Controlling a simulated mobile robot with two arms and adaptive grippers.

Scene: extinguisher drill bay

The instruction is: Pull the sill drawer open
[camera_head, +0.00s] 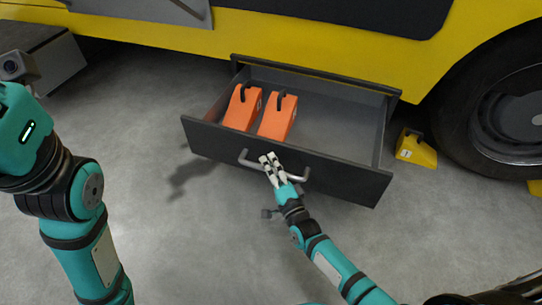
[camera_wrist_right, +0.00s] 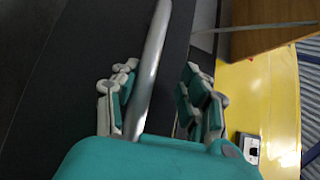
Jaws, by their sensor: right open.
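The sill drawer (camera_head: 345,180) stands well open under the yellow vehicle in the head view, with its inside showing. Its grey bar handle (camera_head: 297,178) runs across the dark front panel and also shows in the right wrist view (camera_wrist_right: 153,50). My right gripper (camera_head: 270,166) is at the left part of the handle. In the wrist view its open fingers (camera_wrist_right: 158,80) stand on either side of the bar, with visible gaps. My left arm shows at the left edge of the head view, but its gripper is out of frame.
Two orange wedge blocks (camera_head: 241,107) (camera_head: 278,117) with black handles lie in the drawer's left half; its right half is empty. A yellow wheel chock (camera_head: 416,149) sits on the floor by the large tyre (camera_head: 495,115). The grey floor before the drawer is clear.

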